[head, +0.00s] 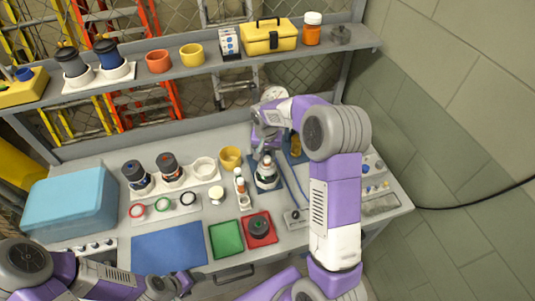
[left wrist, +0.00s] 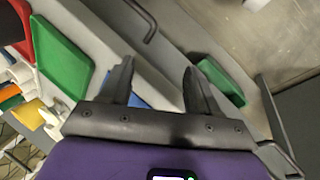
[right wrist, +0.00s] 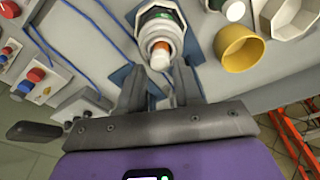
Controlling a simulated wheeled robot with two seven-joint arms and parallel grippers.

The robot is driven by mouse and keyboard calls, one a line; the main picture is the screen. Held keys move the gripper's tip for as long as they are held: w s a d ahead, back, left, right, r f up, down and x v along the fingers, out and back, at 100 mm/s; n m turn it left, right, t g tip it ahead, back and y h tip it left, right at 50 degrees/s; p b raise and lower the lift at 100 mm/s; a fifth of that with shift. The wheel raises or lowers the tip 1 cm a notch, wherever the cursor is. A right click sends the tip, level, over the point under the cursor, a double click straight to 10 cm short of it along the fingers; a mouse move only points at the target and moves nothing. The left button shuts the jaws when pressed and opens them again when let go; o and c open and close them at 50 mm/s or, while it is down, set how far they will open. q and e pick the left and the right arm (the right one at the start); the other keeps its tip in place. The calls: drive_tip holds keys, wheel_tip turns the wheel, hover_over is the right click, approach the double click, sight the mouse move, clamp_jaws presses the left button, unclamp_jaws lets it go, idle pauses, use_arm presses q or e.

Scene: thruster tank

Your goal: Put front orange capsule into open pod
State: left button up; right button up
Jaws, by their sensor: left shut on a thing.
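An orange-and-white capsule (head: 266,161) stands upright in or over the mouth of a white-and-dark pod (head: 267,178) at the bench's centre right; its tip (right wrist: 160,55) shows in the right wrist view. My right gripper (right wrist: 160,72) has its fingers apart just behind the capsule; I cannot tell whether they touch it. A second white capsule with an orange band (head: 240,182) stands left of the pod, with a small bottle (head: 244,202) before it. My left gripper (left wrist: 158,72) is low at the bench's front left. Its fingers stand apart, with no held thing visible between them.
A yellow cup (head: 229,157) stands behind and left of the pod. Dark-topped pods in a white rack (head: 150,190) stand left. A blue mat (head: 170,248), a green tray (head: 226,240) and a red tray (head: 259,241) with a dark lid lie in front. A control panel (head: 376,180) is right.

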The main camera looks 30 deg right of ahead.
use_arm(q)
drive_tip(key=shift+s+a+f, duration=0.1)
drive_tip(key=shift+s+f, duration=0.1)
drive_tip(key=shift+f, duration=0.55)
drive_tip(key=shift+s+f, duration=0.15)
drive_tip(key=shift+f, duration=0.55)
use_arm(e)
drive_tip(key=o, duration=0.3)
drive_tip(key=shift+f, duration=0.45)
drive_tip(key=shift+o, duration=0.2)
drive_tip(key=shift+a+r+p, duration=0.1)
drive_tip(key=shift+r+p, duration=0.35)
drive_tip(key=shift+r, duration=0.3)
use_arm(q)
drive_tip(key=shift+g, duration=0.5)
drive_tip(key=r+p, duration=0.3)
drive_tip(key=d+r+p, duration=0.1)
drive_tip(key=shift+s+d+r+p, duration=0.1)
drive_tip(key=shift+s+r+p, duration=0.1)
drive_tip(key=shift+s+p, duration=0.15)
use_arm(e)
wheel_tip(320, 180, up, 7)
drive_tip(key=shift+s+a+r, duration=0.15)
drive_tip(key=shift+s+a, duration=0.1)
drive_tip(key=shift+s, duration=0.1)
use_arm(q)
drive_tip(key=shift+w, duration=0.1)
